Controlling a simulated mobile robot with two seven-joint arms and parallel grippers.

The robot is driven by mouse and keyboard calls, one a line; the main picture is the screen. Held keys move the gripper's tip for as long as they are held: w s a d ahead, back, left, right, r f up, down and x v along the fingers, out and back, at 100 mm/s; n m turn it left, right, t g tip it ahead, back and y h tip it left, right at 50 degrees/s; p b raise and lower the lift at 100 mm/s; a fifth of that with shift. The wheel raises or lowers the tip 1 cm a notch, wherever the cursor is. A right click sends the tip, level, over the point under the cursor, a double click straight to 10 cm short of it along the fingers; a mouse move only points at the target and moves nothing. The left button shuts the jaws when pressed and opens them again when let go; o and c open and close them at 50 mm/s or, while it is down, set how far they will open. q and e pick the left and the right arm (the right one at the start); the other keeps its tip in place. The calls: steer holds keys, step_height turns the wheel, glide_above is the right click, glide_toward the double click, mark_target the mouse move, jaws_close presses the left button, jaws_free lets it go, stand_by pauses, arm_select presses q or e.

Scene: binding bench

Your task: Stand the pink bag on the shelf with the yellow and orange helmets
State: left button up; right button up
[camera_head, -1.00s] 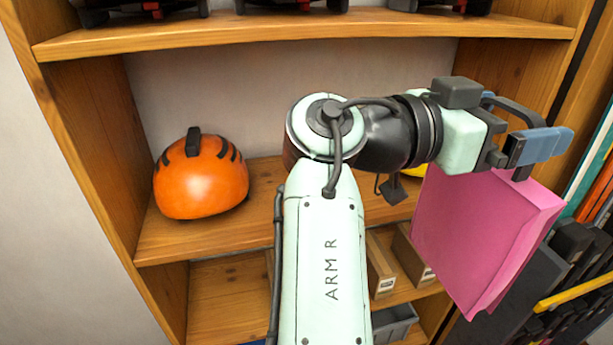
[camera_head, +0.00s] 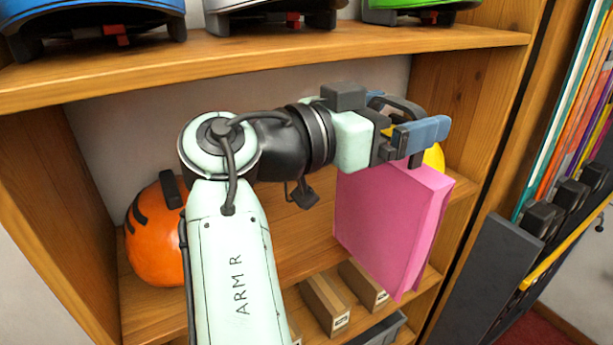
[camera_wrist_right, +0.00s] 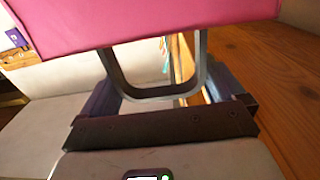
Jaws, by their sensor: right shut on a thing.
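The pink bag (camera_head: 385,225) hangs upright below my right gripper (camera_head: 425,138) in the head view. The gripper is shut on the top of the bag; its blue fingers show, but the grip is partly hidden. In the right wrist view the pink bag (camera_wrist_right: 150,22) fills the top, with a grey loop below it. The orange helmet (camera_head: 150,240) sits at the left of the middle shelf (camera_head: 300,235), partly behind my right arm. The yellow helmet (camera_head: 435,157) shows only as a sliver behind the gripper and bag. My left gripper is out of view.
Blue, white and green helmets stand on the board above (camera_head: 280,58). Cardboard boxes (camera_head: 325,300) are on the level below. A dark rack with colourful upright sheets (camera_head: 580,130) stands at the right. Bare shelf shows between the orange helmet and the bag.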

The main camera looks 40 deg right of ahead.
steer(key=shift+w+d+r, duration=0.1)
steer(key=shift+w+r, duration=0.1)
steer(key=shift+w, duration=0.25)
arm_select(q)
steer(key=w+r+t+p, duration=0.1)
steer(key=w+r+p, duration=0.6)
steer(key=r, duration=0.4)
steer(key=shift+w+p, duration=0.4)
steer(key=shift+p, duration=0.35)
arm_select(e)
steer(key=w+d+f, duration=0.1)
steer(key=w+f, duration=0.1)
steer(key=w, duration=0.6)
steer(key=w+f, duration=0.1)
steer(key=w, duration=0.7)
steer(key=shift+w+d+f, duration=0.15)
steer(key=shift+d+f, duration=0.2)
steer(key=shift+d, duration=0.05)
steer(key=shift+w, duration=0.15)
steer(key=o, duration=1.6)
steer(key=shift+f, duration=0.2)
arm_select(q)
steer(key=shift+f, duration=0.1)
arm_select(e)
steer(key=shift+o, duration=0.2)
steer(key=shift+r, duration=0.1)
